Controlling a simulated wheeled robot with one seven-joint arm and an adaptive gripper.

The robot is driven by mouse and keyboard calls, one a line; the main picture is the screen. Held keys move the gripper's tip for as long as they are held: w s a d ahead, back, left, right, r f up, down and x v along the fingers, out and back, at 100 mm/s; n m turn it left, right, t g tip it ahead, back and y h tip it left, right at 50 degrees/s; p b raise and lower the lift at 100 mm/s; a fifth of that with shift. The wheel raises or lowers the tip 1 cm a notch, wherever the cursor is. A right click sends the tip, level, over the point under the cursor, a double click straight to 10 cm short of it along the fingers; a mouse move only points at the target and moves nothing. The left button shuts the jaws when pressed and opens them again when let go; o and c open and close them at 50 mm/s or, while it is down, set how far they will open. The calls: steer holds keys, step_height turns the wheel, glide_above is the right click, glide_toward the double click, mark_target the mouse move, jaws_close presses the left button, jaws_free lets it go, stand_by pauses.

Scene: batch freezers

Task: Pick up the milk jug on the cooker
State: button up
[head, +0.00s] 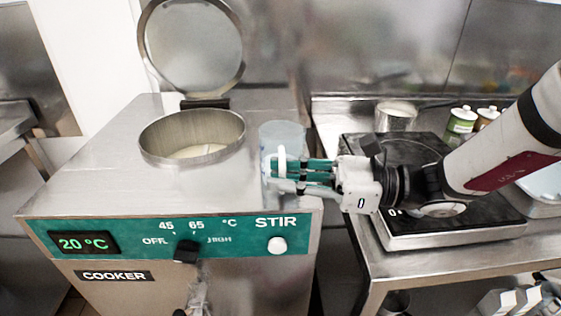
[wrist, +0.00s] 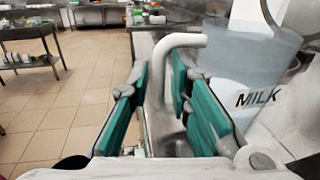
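The milk jug (head: 283,134) is a translucent, pale jug at the back right of the cooker's top. In the wrist view the jug (wrist: 256,62) stands at the right with a "MILK" label, and its white handle (wrist: 187,41) reaches out to the left. My gripper (head: 271,172) comes in from the right at the jug's handle. In the wrist view my gripper (wrist: 160,80) is open, its green-padded fingers on either side of the handle's downward part. Gaps show beside the handle. The cooker (head: 90,180) has a green front panel reading 20 °C.
The cooker's round opening (head: 192,120) holds pale liquid, and its lid (head: 192,45) stands raised behind. A counter at the right carries a black hotplate (head: 450,235), a metal pot (head: 396,115) and small bottles (head: 461,122). My arm reaches over the hotplate.

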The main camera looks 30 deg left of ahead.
mark_target(282, 162)
steer(key=shift+s+a, duration=0.15)
steer(key=shift+a, duration=0.2)
steer(key=shift+c, duration=0.6)
jaws_close()
steer(key=shift+r+p, duration=0.3)
step_height(282, 162, up, 3)
steer(key=p, duration=0.3)
steer(key=shift+r, duration=0.1)
steer(key=s+d+p, duration=0.3)
steer(key=s+p, duration=0.1)
steer(key=s, duration=0.3)
steer(key=s+d+r+p, duration=0.1)
steer(key=s+d+p, duration=0.2)
steer(key=s, duration=0.4)
steer(key=shift+s+p, duration=0.35)
steer(key=shift+p, duration=0.2)
steer(key=shift+r, duration=0.1)
stand_by(0.9)
